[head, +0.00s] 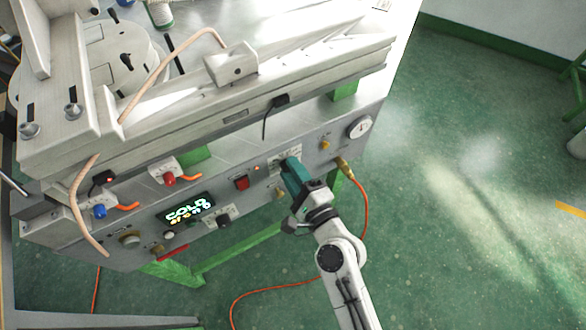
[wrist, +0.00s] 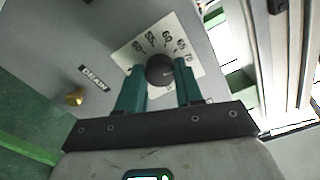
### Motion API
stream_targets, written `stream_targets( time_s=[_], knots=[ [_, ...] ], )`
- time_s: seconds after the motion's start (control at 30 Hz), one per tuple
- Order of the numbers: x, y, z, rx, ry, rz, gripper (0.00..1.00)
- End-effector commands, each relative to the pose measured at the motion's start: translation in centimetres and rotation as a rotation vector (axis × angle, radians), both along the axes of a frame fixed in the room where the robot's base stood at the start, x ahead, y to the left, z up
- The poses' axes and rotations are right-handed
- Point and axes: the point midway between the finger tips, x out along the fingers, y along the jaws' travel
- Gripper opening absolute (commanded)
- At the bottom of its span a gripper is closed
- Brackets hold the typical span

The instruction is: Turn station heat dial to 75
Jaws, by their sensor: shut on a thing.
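The station heat dial is a dark round knob (wrist: 160,69) on a white scale plate (wrist: 128,57) in the wrist view. Printed numbers around it include 55, 60, 65 and 70; others are partly hidden. A short light mark shows on the knob's right side, but its exact reading cannot be told. My gripper (wrist: 160,82) has its two teal fingers on either side of the knob, shut on it. In the head view, my gripper (head: 289,168) reaches the front panel and hides the knob; part of the scale plate (head: 287,152) shows behind it.
The grey front panel also carries a red switch (head: 242,183), a lit display (head: 187,210) reading COLD, a round gauge (head: 359,127) and a brass fitting (head: 343,163) with an orange hose (head: 365,207). A DRAIN label (wrist: 93,77) and brass knob (wrist: 74,97) sit left of the dial.

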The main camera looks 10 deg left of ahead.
Motion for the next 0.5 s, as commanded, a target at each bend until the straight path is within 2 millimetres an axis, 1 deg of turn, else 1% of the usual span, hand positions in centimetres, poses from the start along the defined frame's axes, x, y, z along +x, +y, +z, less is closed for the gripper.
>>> stream_targets(
  time_s=[0.2, 0.5],
  knots=[
    [0.04, -0.16, 0.04, 0.164, 0.118, -0.003, 0.05],
    [0.03, -0.14, -0.02, 0.353, 0.251, -0.003, 0.05]
  ],
)
